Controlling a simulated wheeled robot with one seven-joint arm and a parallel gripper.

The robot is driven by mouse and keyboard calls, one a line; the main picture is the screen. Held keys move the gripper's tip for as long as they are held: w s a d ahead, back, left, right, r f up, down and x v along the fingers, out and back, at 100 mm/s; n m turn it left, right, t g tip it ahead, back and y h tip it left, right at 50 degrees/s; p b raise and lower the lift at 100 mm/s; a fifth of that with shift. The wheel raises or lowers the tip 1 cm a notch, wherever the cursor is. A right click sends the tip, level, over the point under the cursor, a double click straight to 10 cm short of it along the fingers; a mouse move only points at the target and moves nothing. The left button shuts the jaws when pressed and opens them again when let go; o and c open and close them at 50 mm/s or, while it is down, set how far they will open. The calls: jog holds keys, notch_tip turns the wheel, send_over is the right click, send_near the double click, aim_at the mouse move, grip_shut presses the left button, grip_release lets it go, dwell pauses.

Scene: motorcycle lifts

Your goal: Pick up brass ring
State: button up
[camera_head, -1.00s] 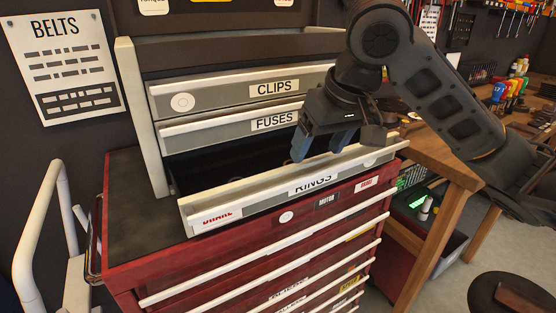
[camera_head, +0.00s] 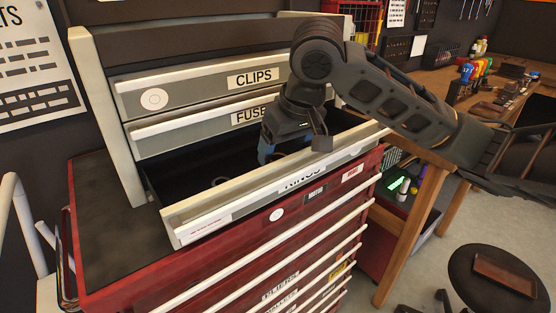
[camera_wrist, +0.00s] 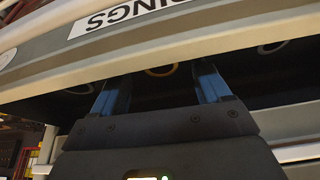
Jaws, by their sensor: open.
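The brass ring (camera_wrist: 160,71) shows in the wrist view as an orange-gold arc on the dark floor of the open RINGS drawer (camera_wrist: 150,50). Part of it is cut off behind the drawer front. My gripper (camera_wrist: 163,77) is open, its two blue fingers on either side of the ring in that picture, with nothing held. The gap in depth between fingers and ring is hard to judge. In the head view my gripper (camera_head: 283,152) reaches down into the drawer (camera_head: 270,182), behind its front panel. I cannot make out the brass ring clearly there.
A grey ring (camera_wrist: 272,47) and another ring (camera_wrist: 80,89) lie to either side in the wrist view. A ring (camera_head: 220,181) lies left of my gripper in the head view. The FUSES drawer (camera_head: 200,132) is just above and behind. The drawer's front panel stands close.

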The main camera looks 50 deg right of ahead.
jog(key=shift+x, duration=0.8)
jog(key=c, duration=1.2)
jog(key=shift+o, duration=0.2)
jog(key=shift+r, duration=0.1)
